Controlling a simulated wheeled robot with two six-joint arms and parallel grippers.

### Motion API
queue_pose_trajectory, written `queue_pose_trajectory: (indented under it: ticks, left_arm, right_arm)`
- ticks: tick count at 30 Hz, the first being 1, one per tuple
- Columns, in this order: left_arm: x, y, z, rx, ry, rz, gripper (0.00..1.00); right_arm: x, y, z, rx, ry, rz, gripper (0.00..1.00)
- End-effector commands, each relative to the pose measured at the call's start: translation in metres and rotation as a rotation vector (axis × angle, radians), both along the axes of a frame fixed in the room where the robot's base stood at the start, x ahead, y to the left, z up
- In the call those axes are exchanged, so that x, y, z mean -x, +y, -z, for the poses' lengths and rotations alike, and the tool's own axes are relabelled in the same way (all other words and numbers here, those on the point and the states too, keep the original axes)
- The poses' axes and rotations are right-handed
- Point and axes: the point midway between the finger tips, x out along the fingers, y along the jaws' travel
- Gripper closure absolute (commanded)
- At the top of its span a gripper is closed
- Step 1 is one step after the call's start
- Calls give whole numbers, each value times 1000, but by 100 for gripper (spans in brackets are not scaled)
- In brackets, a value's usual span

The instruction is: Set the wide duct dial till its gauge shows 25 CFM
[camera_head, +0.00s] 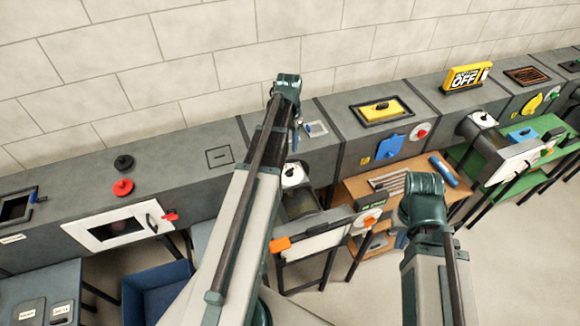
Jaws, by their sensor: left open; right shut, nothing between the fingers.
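A round red-and-white dial (420,132) sits on the grey duct's front, right of a blue plate (388,147). An orange-and-white dial (370,218) sits on a lower unit beside a small green-lettered display (372,201). I cannot tell which is the wide duct dial, and no gauge reading is legible. My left gripper (297,136) hangs at the end of the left arm, in front of the duct and left of both dials; it is open. My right gripper (401,239), mostly hidden behind its arm, is shut and empty, right of the orange dial.
The duct runs along a block wall. A white-framed window (118,229) with a red handle and a red knob (122,187) are at left. A blue bin (157,287) stands below. A blue cylinder (443,170) lies on the wooden table (357,190). A green table (535,190) is at right.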

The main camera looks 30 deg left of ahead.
Motion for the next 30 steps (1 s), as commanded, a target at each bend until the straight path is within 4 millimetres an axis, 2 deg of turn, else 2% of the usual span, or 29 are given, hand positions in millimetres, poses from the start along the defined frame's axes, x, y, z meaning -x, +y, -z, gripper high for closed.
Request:
queue_pose_trajectory:
  ticks: [24,30]
  left_arm:
    - [0,0,111,0,0,0,55]
    - [0,0,130,0,0,0,55]
  right_arm:
    - [0,0,111,2,0,-14,100]
    - [0,0,130,2,0,-13,100]
